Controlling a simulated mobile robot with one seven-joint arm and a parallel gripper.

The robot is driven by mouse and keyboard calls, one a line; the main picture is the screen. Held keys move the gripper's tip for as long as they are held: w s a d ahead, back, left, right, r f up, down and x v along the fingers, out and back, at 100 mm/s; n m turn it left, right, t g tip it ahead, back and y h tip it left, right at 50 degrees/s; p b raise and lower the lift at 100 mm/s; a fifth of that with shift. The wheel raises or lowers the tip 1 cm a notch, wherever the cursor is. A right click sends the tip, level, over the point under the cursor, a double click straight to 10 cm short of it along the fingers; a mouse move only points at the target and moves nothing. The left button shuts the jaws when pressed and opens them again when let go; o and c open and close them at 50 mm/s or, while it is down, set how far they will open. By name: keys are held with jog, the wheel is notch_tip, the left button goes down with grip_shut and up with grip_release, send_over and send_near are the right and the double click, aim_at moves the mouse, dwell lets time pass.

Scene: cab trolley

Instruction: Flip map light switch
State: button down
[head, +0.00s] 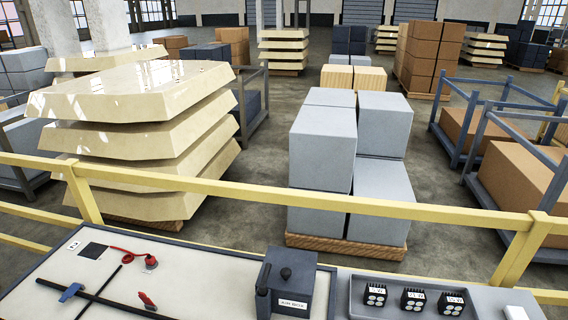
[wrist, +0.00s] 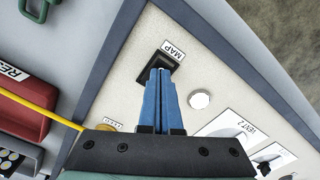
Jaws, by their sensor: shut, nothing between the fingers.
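The map light switch (wrist: 151,65) is a black rocker in a black frame on a cream panel (wrist: 130,82), with a white label reading MAP beside it, in the wrist view. My gripper (wrist: 161,71) has blue fingers, shut together and empty. The fingertips overlap the near edge of the switch in the picture. I cannot tell whether they touch it, or which way the rocker is tilted. I make out neither the gripper nor the switch in the head view.
Near the switch are a round white part (wrist: 199,99) and a VENT 2 dial (wrist: 240,124). A red box (wrist: 20,112) and a yellow cable (wrist: 35,110) lie left. The head view shows a dark box (head: 290,290) on a bench and a yellow railing (head: 300,198) behind.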

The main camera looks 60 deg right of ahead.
jog(key=shift+f, duration=0.15)
notch_tip(320, 180, up, 7)
jog(key=p, duration=0.7)
dwell(0.7)
